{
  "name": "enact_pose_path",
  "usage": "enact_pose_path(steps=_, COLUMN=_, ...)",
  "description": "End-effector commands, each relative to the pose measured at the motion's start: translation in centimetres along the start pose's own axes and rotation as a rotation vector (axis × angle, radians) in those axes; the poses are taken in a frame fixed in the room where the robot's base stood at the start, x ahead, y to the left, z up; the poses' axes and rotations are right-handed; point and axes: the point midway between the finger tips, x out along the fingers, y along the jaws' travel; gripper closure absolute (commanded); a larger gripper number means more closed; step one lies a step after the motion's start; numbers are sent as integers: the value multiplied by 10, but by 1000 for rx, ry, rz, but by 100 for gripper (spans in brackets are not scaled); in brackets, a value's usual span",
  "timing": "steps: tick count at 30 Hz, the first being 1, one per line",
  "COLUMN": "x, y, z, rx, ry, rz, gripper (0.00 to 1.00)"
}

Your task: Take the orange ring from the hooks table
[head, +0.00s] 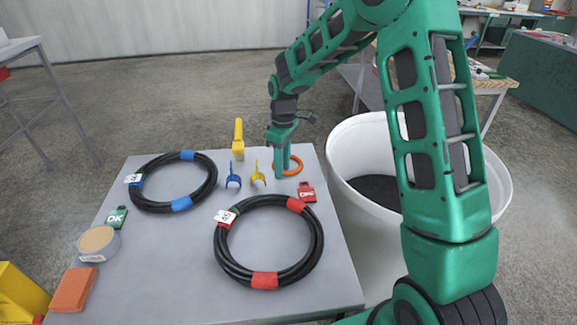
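The orange ring (297,169) lies at the far right corner of the grey table (180,280). My gripper (281,178) points down at the ring, and its green fingers cover part of the ring's left side. I cannot tell whether the fingers are apart, or whether they touch the ring.
Two coiled black hoses, one with blue bands (181,204) and one with red bands (265,280), fill much of the table. A red tag (307,192) lies near the ring. A yellow tool (238,140) stands behind the hooks. A white bin (350,190) stands right.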

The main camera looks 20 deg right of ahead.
Motion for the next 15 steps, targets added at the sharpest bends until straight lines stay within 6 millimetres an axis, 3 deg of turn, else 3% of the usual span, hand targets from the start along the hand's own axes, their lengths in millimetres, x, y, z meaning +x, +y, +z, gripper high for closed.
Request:
enact_pose_path(steps=4, x=0, y=0, z=0, rx=0, ry=0, rz=-1, gripper=68)
enact_pose_path(steps=8, x=0, y=0, z=0, rx=-1, ry=0, rz=-1, gripper=99)
enact_pose_path(steps=15, x=0, y=0, z=0, rx=0, ry=0, rz=0, gripper=100)
